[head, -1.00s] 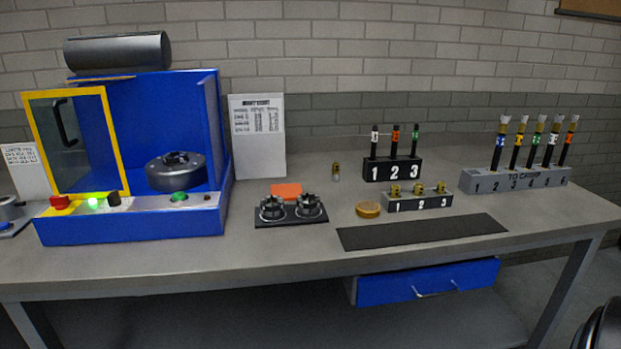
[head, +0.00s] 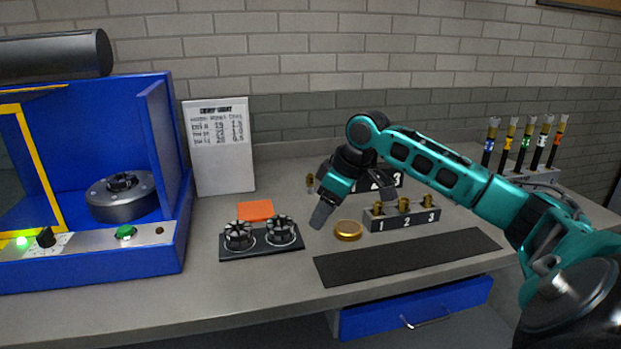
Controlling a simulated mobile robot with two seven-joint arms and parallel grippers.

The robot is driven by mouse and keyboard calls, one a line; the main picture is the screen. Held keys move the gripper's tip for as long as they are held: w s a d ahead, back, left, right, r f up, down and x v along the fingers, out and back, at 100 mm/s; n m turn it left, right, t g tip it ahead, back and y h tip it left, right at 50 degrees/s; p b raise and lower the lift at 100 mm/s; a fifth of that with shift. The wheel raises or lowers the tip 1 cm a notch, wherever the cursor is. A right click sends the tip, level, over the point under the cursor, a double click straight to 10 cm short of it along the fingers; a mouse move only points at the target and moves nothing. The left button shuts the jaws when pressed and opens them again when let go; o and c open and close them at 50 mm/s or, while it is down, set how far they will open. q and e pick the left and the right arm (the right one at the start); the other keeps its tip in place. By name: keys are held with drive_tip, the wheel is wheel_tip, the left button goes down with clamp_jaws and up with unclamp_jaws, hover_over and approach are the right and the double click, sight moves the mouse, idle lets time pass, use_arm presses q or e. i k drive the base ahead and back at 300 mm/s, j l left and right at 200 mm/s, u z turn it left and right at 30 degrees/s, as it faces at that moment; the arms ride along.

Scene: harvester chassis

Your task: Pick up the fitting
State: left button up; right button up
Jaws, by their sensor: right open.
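Several more brass fittings (head: 403,204) stand in the grey rack (head: 402,220) marked 1, 2, 3. My right gripper (head: 320,215) points down over the bench, between the black plate and the gold round dish (head: 348,230). It is open with nothing seen between its fingers, in front of the lone fitting and apart from it. My left gripper is out of view.
The black plate (head: 262,250) with two dark crimp dies is left of the gripper. An orange pad (head: 255,210) lies behind it. A dark mat (head: 410,257) lies in front. The blue machine (head: 90,260) fills the left. A black rack is partly hidden behind my arm.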

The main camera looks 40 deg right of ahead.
sight(309, 177)
drive_tip(key=i+l, duration=0.35)
drive_tip(key=l, duration=0.2)
drive_tip(key=i+l, duration=0.4)
drive_tip(key=l, duration=0.1)
